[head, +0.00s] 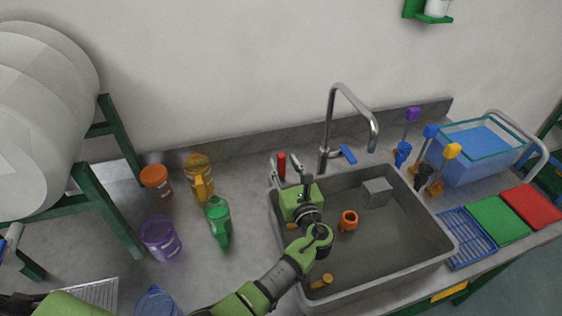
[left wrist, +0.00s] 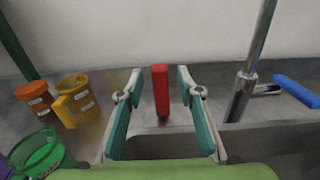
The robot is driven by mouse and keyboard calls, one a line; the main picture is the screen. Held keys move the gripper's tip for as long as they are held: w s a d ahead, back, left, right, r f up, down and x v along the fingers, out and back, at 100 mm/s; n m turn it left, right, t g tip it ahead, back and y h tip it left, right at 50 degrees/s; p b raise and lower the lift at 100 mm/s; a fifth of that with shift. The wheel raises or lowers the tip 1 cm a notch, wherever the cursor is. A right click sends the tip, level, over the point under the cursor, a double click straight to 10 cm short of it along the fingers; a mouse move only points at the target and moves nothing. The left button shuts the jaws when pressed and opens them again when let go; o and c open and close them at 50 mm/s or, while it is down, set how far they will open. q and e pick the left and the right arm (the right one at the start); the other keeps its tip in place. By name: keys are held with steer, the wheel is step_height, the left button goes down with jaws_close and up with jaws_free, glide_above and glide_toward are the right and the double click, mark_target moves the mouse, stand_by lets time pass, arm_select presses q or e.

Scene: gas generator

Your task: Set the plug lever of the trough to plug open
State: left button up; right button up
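The trough (head: 405,240) is a grey sink set in the counter. A red upright lever (head: 281,164) stands at its back left rim. In the left wrist view the red lever (left wrist: 160,88) is upright and appears between my two fingers, with a gap on each side. My left gripper (head: 289,176) is over the trough's back left part, open and empty, its fingers pointing at the lever. The open fingers also show in the left wrist view (left wrist: 159,74). The lever's lower end is partly hidden in the head view. My right gripper is not in view.
A tall faucet (head: 332,120) with a blue handle (head: 347,154) stands right of the lever. An orange cup (head: 348,220) and a grey block (head: 376,192) lie in the trough. Orange, yellow, green and purple containers (head: 160,238) stand on the left. A glass tank (head: 480,160) is at right.

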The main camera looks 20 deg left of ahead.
mark_target(282, 160)
arm_select(q)
steer(key=shift+x, duration=0.8)
steer(key=shift+b+x, duration=0.45)
steer(key=shift+x, duration=0.35)
jaws_close()
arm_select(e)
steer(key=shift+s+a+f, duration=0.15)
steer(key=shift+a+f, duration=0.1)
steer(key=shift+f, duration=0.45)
arm_select(q)
steer(key=shift+a, duration=0.1)
